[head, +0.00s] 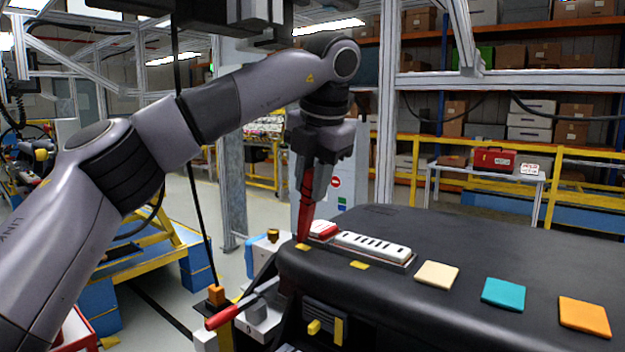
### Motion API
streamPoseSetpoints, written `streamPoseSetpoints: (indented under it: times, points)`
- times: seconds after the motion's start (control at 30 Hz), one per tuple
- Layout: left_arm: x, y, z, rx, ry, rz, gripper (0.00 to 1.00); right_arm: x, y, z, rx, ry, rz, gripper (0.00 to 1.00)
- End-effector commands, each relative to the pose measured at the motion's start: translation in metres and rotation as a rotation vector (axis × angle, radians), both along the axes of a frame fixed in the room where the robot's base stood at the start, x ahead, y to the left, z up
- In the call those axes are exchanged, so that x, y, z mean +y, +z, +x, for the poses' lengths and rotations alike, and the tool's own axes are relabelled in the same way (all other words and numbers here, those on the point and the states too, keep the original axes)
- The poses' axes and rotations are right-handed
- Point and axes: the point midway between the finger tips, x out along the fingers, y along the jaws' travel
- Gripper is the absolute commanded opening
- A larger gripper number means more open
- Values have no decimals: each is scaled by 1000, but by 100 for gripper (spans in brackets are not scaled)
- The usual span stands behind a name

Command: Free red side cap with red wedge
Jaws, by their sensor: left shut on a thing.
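My left gripper (313,182) points down at the left end of the black dashboard (450,240). It is shut on a red wedge (306,212), which hangs tip down. The wedge's tip is close to the dashboard's left edge, near a small yellow tab; I cannot tell whether it touches. A red and white piece (323,229), perhaps the red side cap, sits just right of the wedge at the left end of a white vent strip (373,246). The wedge partly hides that area. My right gripper is not in view.
Cream (437,274), teal (503,293) and orange (584,317) squares lie on the dashboard top. A red-handled tool (222,317) and a blue and white fixture (262,255) stand left of the dashboard. A red toolbox (494,159) is on a table behind.

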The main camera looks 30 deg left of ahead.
Motion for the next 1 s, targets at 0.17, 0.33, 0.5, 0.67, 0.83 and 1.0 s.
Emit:
streamPoseSetpoints:
  times: [0.17,0.33,0.5,0.67,0.83,1.0]
  points:
    - [0,15,0,-2,1,0,0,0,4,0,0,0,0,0]
    - [0,29,0,-4,2,-1,0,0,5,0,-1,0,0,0]
    - [0,43,0,-6,2,-1,0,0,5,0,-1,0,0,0]
    - [-1,56,1,-5,0,-1,0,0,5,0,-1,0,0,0]
    - [0,66,1,-6,0,0,0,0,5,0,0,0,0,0]
    - [0,69,0,-7,0,-1,0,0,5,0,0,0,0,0]
